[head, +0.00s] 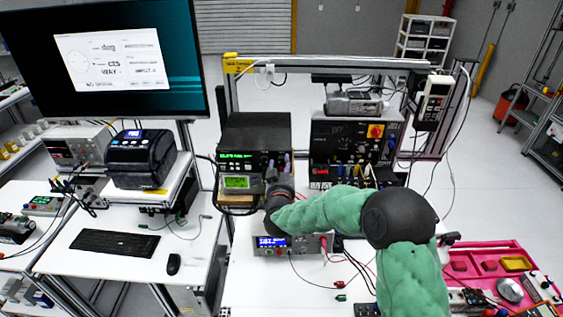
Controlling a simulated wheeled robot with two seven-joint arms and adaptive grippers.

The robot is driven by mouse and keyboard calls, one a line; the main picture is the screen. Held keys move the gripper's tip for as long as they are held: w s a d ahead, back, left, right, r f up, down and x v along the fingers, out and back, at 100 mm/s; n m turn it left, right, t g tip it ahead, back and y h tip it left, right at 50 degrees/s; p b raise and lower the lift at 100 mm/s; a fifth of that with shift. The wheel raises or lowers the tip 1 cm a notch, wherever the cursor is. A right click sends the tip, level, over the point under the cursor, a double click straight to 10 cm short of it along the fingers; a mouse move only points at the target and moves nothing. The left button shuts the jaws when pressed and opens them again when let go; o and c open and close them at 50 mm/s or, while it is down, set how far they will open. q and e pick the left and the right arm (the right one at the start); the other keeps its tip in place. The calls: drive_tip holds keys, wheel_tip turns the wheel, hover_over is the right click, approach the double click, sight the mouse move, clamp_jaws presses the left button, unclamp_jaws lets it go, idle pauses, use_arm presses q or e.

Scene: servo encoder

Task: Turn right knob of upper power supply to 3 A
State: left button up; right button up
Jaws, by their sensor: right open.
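A stack of instruments stands at the middle of the workbench. Its upper unit is a dark box (255,131) with a green text readout on its front. Just below is a unit with a lit green screen (237,183). A lower silver unit with a blue display (271,241) sits nearer the front. I cannot tell for certain which of them is the upper power supply. My right gripper (277,180) is open in front of the stack, at the right of the green screen. The arm hides part of the fronts there. The right knob and its setting cannot be made out. My left gripper is out of view.
A black rack unit with cables (350,150) stands right of the stack. Red and black leads lie on the bench in front. A pink tray (470,254) is at the right. A label printer (140,158) and keyboard (115,243) are on the left table.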

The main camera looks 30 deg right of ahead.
drive_tip(key=shift+x, duration=0.85)
drive_tip(key=shift+s, duration=0.1)
clamp_jaws()
drive_tip(key=shift+n, duration=1.4)
drive_tip(key=n, duration=0.2)
drive_tip(key=shift+n, duration=0.4)
drive_tip(key=n+p, duration=0.1)
drive_tip(key=n, duration=0.4)
drive_tip(key=shift+n, duration=0.4)
drive_tip(key=shift+f+n, duration=0.1)
drive_tip(key=shift+n, duration=0.2)
